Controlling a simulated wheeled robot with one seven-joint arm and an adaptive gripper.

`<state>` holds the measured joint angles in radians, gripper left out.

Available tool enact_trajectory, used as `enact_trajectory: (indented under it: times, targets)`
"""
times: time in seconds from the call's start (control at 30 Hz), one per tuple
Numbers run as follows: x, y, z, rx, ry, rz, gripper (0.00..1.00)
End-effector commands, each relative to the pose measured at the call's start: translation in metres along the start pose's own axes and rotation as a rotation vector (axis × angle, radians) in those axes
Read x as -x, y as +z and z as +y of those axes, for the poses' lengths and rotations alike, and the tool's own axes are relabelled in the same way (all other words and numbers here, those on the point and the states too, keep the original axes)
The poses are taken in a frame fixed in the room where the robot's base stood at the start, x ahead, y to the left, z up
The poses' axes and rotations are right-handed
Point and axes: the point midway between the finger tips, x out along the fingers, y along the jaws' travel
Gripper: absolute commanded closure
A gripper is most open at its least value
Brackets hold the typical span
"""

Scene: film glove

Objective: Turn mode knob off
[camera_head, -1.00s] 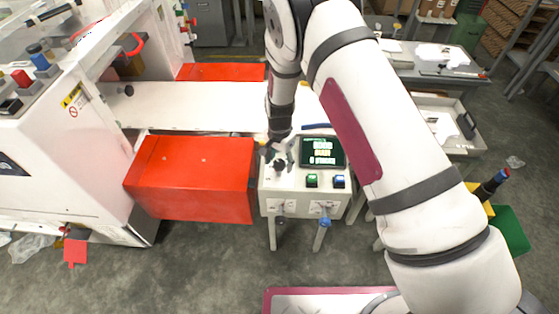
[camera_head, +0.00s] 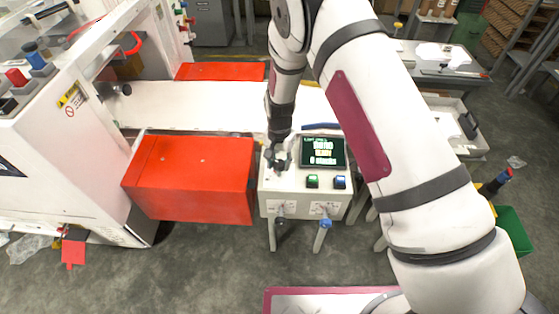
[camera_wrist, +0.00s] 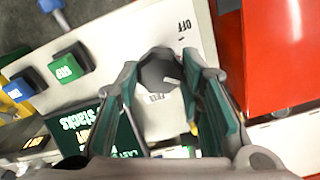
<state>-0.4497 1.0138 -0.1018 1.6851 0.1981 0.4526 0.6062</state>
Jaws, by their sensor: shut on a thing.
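The mode knob (camera_wrist: 158,72) is a dark round knob on the pale top panel of the control box (camera_head: 290,205). In the wrist view it sits between the two fingertips of my gripper (camera_wrist: 161,66). The gripper is shut on it from both sides. A pale mark shows on the knob's lower right side, away from the printed OFF label (camera_wrist: 185,30). Another printed label lies just below the knob. In the head view my gripper (camera_head: 277,159) points down at the panel's left part and mostly hides the knob.
A dark display (camera_head: 323,152), a green button (camera_head: 312,181) and a blue button (camera_head: 340,182) lie right of the gripper. A large red box (camera_head: 190,178) stands close on the left. A white conveyor-like surface (camera_head: 210,105) runs behind.

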Motion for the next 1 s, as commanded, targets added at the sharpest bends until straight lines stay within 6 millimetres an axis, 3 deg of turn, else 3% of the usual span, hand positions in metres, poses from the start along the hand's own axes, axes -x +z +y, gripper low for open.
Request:
enact_trajectory:
  times: [0.6,1.0]
  targets:
    - [-0.0013,-0.0004,-0.0012,0.564,-0.001,-0.001,0.94]
    - [-0.0007,0.0004,-0.0010,0.789,0.000,-0.001,0.94]
